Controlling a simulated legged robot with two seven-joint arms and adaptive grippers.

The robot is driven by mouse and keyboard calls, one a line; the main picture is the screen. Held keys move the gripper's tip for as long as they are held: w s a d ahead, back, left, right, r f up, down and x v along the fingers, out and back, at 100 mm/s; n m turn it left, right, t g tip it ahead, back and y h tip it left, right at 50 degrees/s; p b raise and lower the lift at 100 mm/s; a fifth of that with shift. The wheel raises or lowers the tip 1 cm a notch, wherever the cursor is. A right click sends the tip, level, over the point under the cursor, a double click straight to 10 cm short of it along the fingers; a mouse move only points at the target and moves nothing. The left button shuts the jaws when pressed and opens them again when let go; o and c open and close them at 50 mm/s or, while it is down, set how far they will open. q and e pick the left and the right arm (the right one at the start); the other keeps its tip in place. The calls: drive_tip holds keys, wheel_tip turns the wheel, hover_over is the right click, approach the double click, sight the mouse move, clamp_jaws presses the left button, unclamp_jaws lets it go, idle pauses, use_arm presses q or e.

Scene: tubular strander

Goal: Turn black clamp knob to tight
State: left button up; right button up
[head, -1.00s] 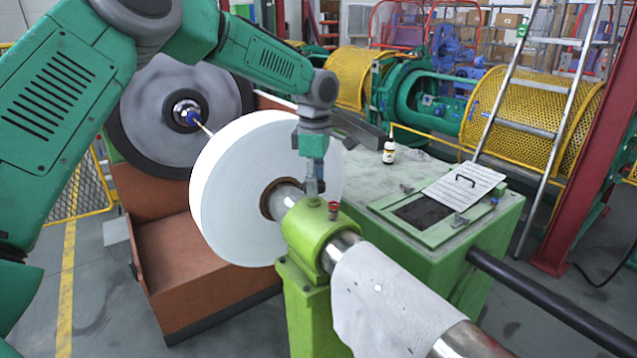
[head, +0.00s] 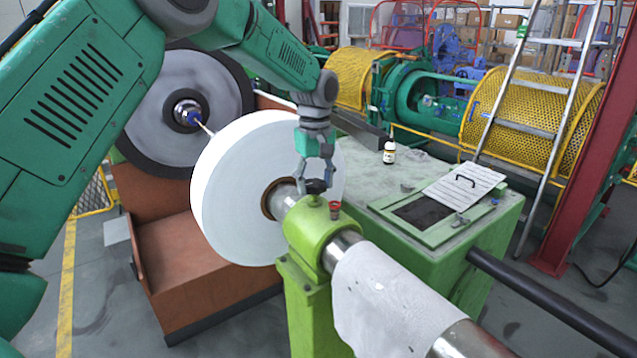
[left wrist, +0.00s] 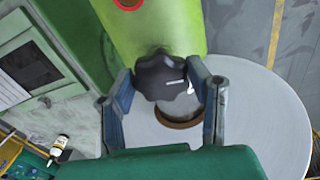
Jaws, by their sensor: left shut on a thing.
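The black clamp knob (head: 316,186) sits on top of the light green clamp block (head: 310,228), which is around the metal shaft. It shows in the left wrist view (left wrist: 162,78) as a dark lobed knob with a small white mark. My left gripper (head: 315,178) comes down over the knob from above. In the left wrist view its two blue-grey fingers stand on either side of the knob, shut on it. My right gripper is not in view.
A large white reel (head: 232,190) is on the shaft just behind the clamp. A small red cup-like part (head: 334,209) is beside the knob. A green cabinet (head: 425,170) with a small bottle (head: 389,152) on it stands to the right. Cloth (head: 380,300) covers the shaft in front.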

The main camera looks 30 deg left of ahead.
use_arm(q)
drive_tip(key=m, duration=0.4)
drive_tip(key=shift+w+a+r+m, duration=0.1)
drive_tip(key=shift+a+m, duration=0.15)
drive_tip(key=shift+m, duration=0.05)
drive_tip(key=m, duration=0.4)
drive_tip(key=shift+m, duration=0.3)
drive_tip(key=m, duration=0.4)
drive_tip(key=shift+m, duration=0.3)
drive_tip(key=m, duration=1.2)
drive_tip(key=shift+m, duration=0.3)
drive_tip(key=m, duration=0.4)
drive_tip(key=shift+f+m, duration=0.15)
drive_tip(key=shift+m, duration=0.9)
drive_tip(key=shift+f+m, duration=0.1)
drive_tip(key=shift+m, duration=0.95)
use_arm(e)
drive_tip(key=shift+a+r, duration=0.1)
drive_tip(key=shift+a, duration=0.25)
use_arm(q)
drive_tip(key=shift+d, duration=0.1)
